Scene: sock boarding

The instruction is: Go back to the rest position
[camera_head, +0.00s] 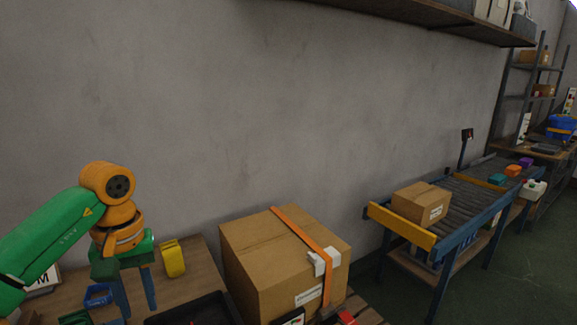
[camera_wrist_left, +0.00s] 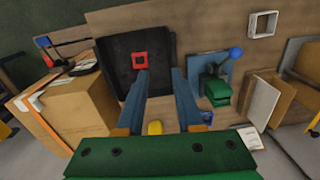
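My left gripper (camera_head: 137,303) hangs from the green and orange arm at the lower left, fingers pointing down over the wooden bench (camera_head: 205,284). In the left wrist view its two blue fingers (camera_wrist_left: 160,74) stand apart with nothing held between them. Beyond the fingertips in that view lies a black tray (camera_wrist_left: 115,62) with a red square frame (camera_wrist_left: 139,61) in it. My right gripper is in neither view.
A strapped cardboard box (camera_head: 262,275) stands right of the gripper. A yellow object (camera_head: 173,259) and small blue bin (camera_head: 97,296) are close to the fingers. A green device with a blue knob (camera_wrist_left: 236,53) stands beside the tray. A roller conveyor (camera_head: 462,194) is farther right.

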